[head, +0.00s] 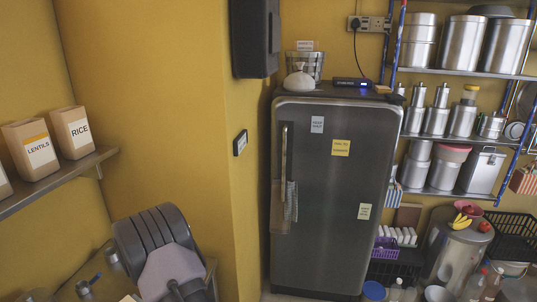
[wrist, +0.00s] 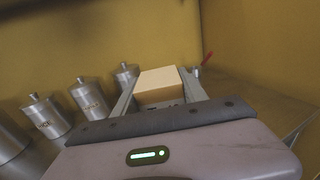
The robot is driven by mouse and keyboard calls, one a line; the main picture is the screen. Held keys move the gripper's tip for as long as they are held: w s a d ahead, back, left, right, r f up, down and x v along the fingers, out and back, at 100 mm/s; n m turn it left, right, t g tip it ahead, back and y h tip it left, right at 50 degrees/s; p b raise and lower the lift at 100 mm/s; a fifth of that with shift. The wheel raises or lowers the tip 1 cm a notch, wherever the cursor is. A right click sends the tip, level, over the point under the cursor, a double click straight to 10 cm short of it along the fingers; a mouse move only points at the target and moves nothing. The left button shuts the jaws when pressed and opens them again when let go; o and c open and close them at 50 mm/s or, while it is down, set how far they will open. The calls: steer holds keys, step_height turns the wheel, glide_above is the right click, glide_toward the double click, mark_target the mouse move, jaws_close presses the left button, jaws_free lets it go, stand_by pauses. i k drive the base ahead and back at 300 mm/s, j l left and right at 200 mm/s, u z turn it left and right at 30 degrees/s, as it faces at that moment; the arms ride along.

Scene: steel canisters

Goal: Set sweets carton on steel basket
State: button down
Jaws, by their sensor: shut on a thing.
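My gripper (wrist: 160,92) is shut on a cream-coloured box (wrist: 160,79), which looks like the sweets carton. One finger is on each side of it, and dark print shows low on its near face. The lower part of the box is hidden behind my gripper's body. In the head view my arm is at the lower left, and its fingers and the box cannot be made out there. A steel basket (head: 308,70), with a small label card above it, stands on top of the fridge, behind a white domed thing (head: 299,80).
Several steel canisters (wrist: 90,97) stand left of my gripper on a counter (wrist: 245,100). The fridge (head: 335,180) also carries a dark router (head: 352,83). A black wall box (head: 254,38) hangs left of the basket. Shelves with steel pots (head: 463,42) stand right.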

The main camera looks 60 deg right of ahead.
mark_target(305, 67)
steer(key=l+z, duration=0.15)
steer(key=l, duration=0.45)
steer(key=l+z, duration=0.15)
steer(key=l, duration=0.4)
steer(key=l+z, duration=0.1)
steer(key=l, duration=0.5)
steer(key=i+l+z, duration=0.15)
steer(key=l, duration=0.45)
steer(key=l+z, duration=0.15)
steer(key=l, duration=0.4)
steer(key=i, duration=0.05)
